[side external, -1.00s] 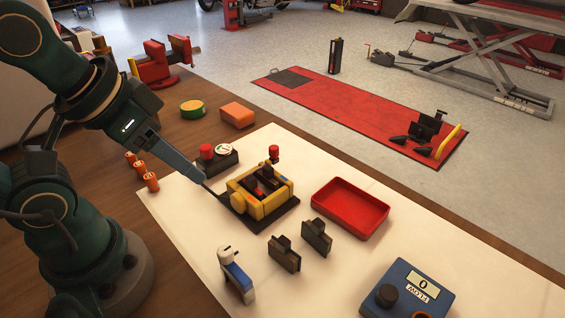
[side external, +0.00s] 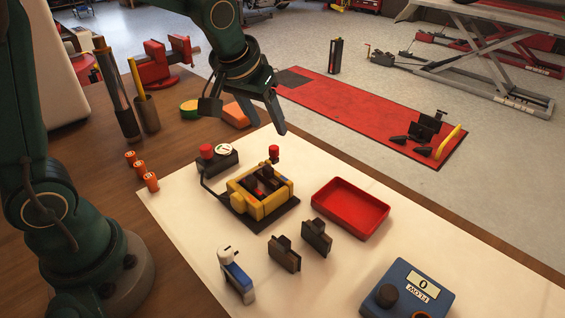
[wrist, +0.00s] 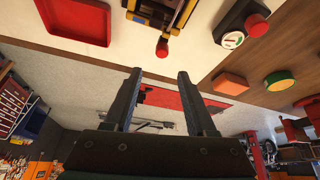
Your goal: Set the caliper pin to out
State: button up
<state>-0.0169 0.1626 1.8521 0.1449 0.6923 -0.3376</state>
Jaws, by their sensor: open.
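The yellow caliper (side external: 262,200) sits on a dark base plate on the white mat. The caliper pin (side external: 274,154), with a red knob, stands up at its far side. In the wrist view the caliper (wrist: 157,12) is cut off at the top edge, and the pin's red knob (wrist: 162,47) shows below it. My gripper (side external: 245,122) is open and empty, raised behind and above the caliper area, apart from the pin. In the wrist view its two fingers (wrist: 158,73) are spread, with the knob just beyond the gap between them.
A black box with a red button and gauge (side external: 216,160) stands left of the caliper. A red tray (side external: 350,207), two dark pads (side external: 285,254), a blue-white bottle (side external: 236,273) and a blue flow meter (side external: 408,290) lie around. An orange block (side external: 236,115) is near the gripper.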

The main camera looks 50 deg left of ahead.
aim_at(274, 148)
notch_tip(274, 148, down, 2)
jog(key=shift+f+g, duration=0.1)
jog(key=shift+g, duration=0.2)
jog(key=shift+x, duration=2.4)
grip_shut()
